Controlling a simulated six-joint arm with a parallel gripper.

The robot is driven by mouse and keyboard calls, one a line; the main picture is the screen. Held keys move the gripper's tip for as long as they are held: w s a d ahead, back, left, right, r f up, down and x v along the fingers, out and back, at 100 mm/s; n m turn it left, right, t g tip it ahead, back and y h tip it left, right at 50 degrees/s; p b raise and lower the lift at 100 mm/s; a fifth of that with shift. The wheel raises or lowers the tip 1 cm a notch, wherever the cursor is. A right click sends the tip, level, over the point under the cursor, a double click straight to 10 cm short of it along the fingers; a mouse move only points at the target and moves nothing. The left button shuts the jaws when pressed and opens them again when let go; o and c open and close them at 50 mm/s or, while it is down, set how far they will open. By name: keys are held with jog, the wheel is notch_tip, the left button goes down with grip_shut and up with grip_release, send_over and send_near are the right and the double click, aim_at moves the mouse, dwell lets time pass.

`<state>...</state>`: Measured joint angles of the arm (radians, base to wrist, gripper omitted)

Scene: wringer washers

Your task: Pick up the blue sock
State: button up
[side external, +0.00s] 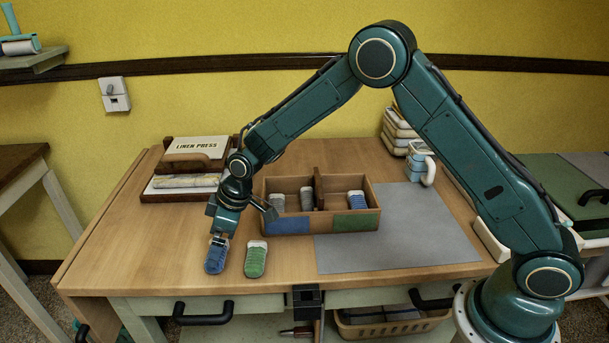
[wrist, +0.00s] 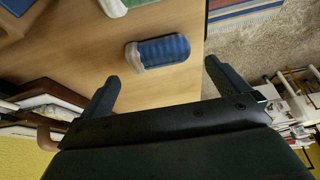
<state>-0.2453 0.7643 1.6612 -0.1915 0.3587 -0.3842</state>
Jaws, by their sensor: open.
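A blue sock (side external: 215,259) with a pale cuff lies near the front left edge of the table. My gripper (side external: 219,239) is just above and behind it, pointing down. In the wrist view the blue sock (wrist: 165,51) lies ahead of the open fingers (wrist: 160,76), roughly centred between them, with nothing held. A green sock (side external: 255,260) lies to the right of the blue one, apart from it; its pale cuff end shows at the top of the wrist view (wrist: 115,6). Another blue sock (side external: 356,200) is in the wooden box's right compartment.
The divided wooden box (side external: 328,224) has blue and green front panels; greyish socks (side external: 307,198) are in its left compartment. A grey mat (side external: 400,240) lies to the right. A linen press (side external: 194,160) stands at the back left. The table's front edge is close to the loose socks.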

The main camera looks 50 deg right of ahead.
jog(key=shift+f, duration=0.1)
jog(key=shift+x, duration=2.5)
jog(key=c, duration=0.8)
